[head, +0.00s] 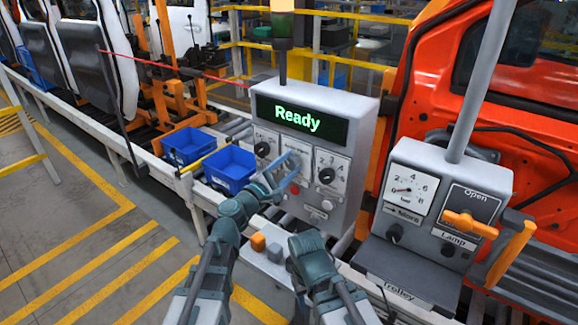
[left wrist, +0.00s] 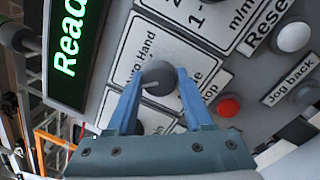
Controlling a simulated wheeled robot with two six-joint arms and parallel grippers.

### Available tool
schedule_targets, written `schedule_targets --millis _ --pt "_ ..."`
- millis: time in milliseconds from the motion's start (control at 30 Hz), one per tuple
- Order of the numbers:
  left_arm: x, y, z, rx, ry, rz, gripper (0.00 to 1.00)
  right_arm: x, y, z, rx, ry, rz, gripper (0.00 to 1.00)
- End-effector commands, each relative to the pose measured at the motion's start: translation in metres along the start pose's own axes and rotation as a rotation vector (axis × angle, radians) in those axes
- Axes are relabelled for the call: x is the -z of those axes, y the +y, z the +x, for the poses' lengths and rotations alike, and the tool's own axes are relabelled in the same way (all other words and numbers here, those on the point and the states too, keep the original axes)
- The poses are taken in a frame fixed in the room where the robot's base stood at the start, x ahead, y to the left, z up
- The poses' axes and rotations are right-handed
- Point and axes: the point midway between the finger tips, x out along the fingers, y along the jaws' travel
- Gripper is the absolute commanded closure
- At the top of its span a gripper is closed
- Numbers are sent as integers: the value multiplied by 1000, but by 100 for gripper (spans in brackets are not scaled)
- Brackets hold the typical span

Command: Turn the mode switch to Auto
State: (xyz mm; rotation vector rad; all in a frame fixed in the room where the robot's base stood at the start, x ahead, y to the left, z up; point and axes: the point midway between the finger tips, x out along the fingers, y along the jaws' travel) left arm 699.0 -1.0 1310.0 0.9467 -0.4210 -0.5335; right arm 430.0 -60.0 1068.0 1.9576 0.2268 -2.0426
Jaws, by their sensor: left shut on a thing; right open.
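The mode switch (left wrist: 158,77) is a dark grey round knob on a white label plate of the grey control box (head: 352,120). In the left wrist view its label reads "Hand" and part of another word ending in "o"; the rest is hidden. My left gripper (head: 287,172) is shut on this knob, with a blue finger on either side. In the head view the gripper largely covers the knob. I cannot tell clearly which mode it points to. My right gripper (head: 306,245) is low in front of the box, apart from it; its fingers are hard to make out.
The box's green display (head: 300,119) reads "Ready". Other black knobs flank the switch, and a red button (left wrist: 229,105) is close to my left fingers. A second panel (head: 450,180) with gauge and orange handle stands right. Blue bins (head: 230,169) stand left.

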Motion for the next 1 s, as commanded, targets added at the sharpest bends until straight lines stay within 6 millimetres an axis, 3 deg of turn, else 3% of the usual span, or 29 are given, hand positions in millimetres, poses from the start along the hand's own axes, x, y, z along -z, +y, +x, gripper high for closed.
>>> schedule_targets --millis 300,333,500,1000 --pt "1 0 0 -2 3 -4 100 0 0 0 0 0 0 50" --pt "1 0 0 -2 2 -4 47 0 0 0 0 0 0 50" --pt "0 0 0 -1 1 -3 20 0 0 0 0 0 0 50" --pt "-2 -2 -8 0 0 -1 20 0 0 2 0 0 0 50"
